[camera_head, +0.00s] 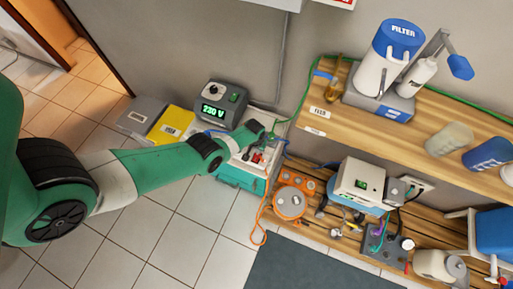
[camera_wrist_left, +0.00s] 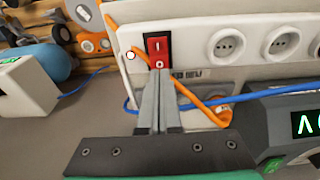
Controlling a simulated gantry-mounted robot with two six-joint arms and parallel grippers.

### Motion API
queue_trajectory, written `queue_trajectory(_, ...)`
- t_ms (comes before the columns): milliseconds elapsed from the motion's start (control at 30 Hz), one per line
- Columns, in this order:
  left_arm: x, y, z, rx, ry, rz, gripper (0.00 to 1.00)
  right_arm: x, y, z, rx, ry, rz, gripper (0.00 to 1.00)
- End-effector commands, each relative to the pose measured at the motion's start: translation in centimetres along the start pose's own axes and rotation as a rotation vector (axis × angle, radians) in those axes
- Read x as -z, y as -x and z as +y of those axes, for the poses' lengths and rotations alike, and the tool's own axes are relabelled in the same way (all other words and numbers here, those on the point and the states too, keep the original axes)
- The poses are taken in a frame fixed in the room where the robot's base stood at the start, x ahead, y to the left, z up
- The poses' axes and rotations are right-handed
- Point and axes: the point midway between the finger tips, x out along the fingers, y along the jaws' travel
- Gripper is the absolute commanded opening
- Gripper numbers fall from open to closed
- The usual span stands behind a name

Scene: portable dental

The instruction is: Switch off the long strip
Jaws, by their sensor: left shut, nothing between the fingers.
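The long strip (camera_wrist_left: 215,42) is white with round sockets. Its red rocker switch (camera_wrist_left: 158,49), marked I and O, sits at the strip's left end in the left wrist view. My left gripper (camera_wrist_left: 160,76) is shut and empty. Its fingertips overlap the lower end of the switch, by the O mark; I cannot tell whether they touch it. In the head view my left gripper (camera_head: 258,147) reaches over the strip area beside the wall, and the arm hides part of it. My right gripper is not in view.
An orange cable (camera_wrist_left: 190,95) and a blue cable (camera_wrist_left: 118,101) run near the fingers. A yellow box (camera_head: 172,125) and an orange reel (camera_head: 291,201) flank the area. Tiled floor (camera_head: 185,235) is clear in front.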

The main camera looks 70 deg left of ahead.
Motion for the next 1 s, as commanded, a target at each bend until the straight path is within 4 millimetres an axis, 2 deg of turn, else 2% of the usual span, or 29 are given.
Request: queue_trajectory(1000, -0.10, -0.67, 0.00, 0.000, 0.000, 0.000, 0.00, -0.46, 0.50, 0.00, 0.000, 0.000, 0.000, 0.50)
